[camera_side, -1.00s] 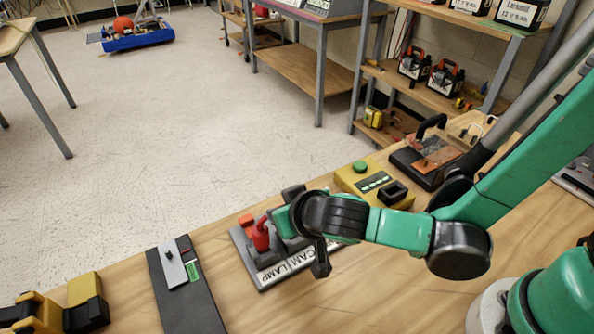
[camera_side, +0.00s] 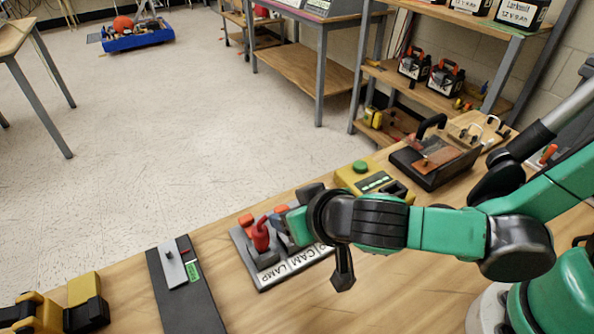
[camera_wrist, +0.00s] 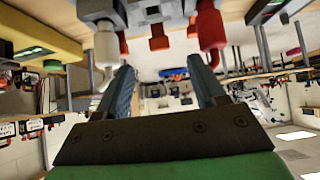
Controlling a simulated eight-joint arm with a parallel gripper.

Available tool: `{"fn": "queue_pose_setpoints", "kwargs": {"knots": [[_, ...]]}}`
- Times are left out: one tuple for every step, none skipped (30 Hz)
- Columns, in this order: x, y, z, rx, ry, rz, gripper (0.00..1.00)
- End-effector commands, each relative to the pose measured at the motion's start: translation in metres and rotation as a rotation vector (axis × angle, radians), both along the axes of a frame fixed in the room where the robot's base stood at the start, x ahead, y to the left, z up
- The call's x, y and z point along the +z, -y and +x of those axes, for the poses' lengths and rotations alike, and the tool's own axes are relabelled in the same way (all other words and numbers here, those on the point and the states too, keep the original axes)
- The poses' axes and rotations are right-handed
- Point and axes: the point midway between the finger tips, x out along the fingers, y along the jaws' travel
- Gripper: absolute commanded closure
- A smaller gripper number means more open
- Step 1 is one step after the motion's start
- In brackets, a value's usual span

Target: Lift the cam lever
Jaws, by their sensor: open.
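The switch panel (camera_side: 292,268) lies on the bench in the side view. Its label shows CAM and LAMP, with another word partly covered. A red lever (camera_side: 261,236) stands above the LAMP end; my wrist hides much of the CAM position. The wrist view is upside down. There, my gripper (camera_wrist: 164,78) is open, its two fingers apart and nothing held between them. A middle red-tipped lever (camera_wrist: 157,36), likely the cam lever, lies in line with the gap. A white-knobbed lever (camera_wrist: 107,48) is left of it and a red lever (camera_wrist: 211,30) right. Contact cannot be told.
A yellow box with a green button (camera_side: 361,167) stands close behind my wrist. A black box with a handle (camera_side: 433,160) is further back. A dark plate with a slide switch (camera_side: 180,275) lies to the left, with bare bench between it and the panel.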

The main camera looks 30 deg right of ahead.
Motion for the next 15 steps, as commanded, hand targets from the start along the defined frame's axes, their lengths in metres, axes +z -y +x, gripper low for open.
{"fn": "queue_pose_setpoints", "kwargs": {"knots": [[0.0019, 0.0, -0.0022, 0.001, 0.0, 0.0, 0.37], [0.0025, 0.0001, -0.0031, 0.0, 0.0, 0.0, 0.37], [0.0033, 0.0003, -0.0039, 0.0, 0.0, 0.0, 0.37], [0.0038, 0.0004, -0.0044, 0.0, 0.0, 0.0, 0.37], [0.004, 0.0004, -0.0047, -0.001, 0.001, 0.001, 0.37], [0.0043, 0.0004, -0.0049, -0.001, 0.001, 0.001, 0.37], [0.0043, 0.0004, -0.0049, -0.001, 0.001, 0.001, 0.37], [0.0043, 0.0004, -0.0049, -0.001, 0.001, 0.001, 0.37], [0.0044, 0.0004, -0.0048, -0.001, 0.001, 0.001, 0.37], [0.0043, 0.0004, -0.0047, -0.001, 0.001, 0.001, 0.37], [0.0043, 0.0004, -0.0047, -0.001, 0.001, 0.001, 0.37], [0.0043, 0.0004, -0.0047, -0.001, 0.001, 0.001, 0.37], [0.0043, 0.0004, -0.0047, 0.0, 0.001, 0.0, 0.37], [0.0045, 0.0004, -0.0047, 0.0, 0.001, 0.0, 0.37], [0.0052, 0.0003, -0.0046, 0.0, 0.001, 0.0, 0.37]]}}
